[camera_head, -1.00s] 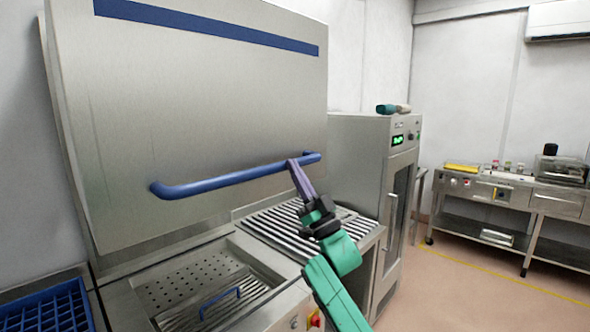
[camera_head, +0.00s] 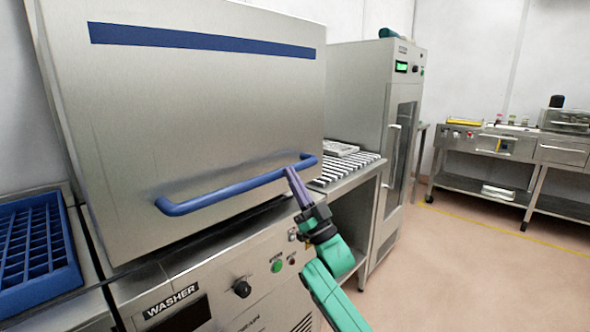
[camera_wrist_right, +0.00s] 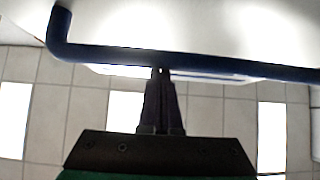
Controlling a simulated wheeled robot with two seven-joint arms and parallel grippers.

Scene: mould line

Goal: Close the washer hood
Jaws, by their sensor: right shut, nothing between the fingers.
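The washer hood (camera_head: 200,105) is a large steel cover with a blue stripe, lowered over the washer (camera_head: 225,285) so that its tray well is hidden. A dark gap shows below the hood's lower edge toward the right. The blue bar handle (camera_head: 235,188) runs along the hood's lower front. My right gripper (camera_head: 290,171) is shut and empty, with its fingertips at the right part of the handle. In the right wrist view the closed fingers (camera_wrist_right: 161,75) reach the blue handle (camera_wrist_right: 215,64); firm contact cannot be told. My left gripper is not in view.
A blue rack (camera_head: 38,250) sits on the left counter. A slatted table (camera_head: 350,172) and a tall steel cabinet (camera_head: 365,110) stand to the right. A steel workbench (camera_head: 540,165) is farther back. Open floor (camera_head: 480,270) lies at the right.

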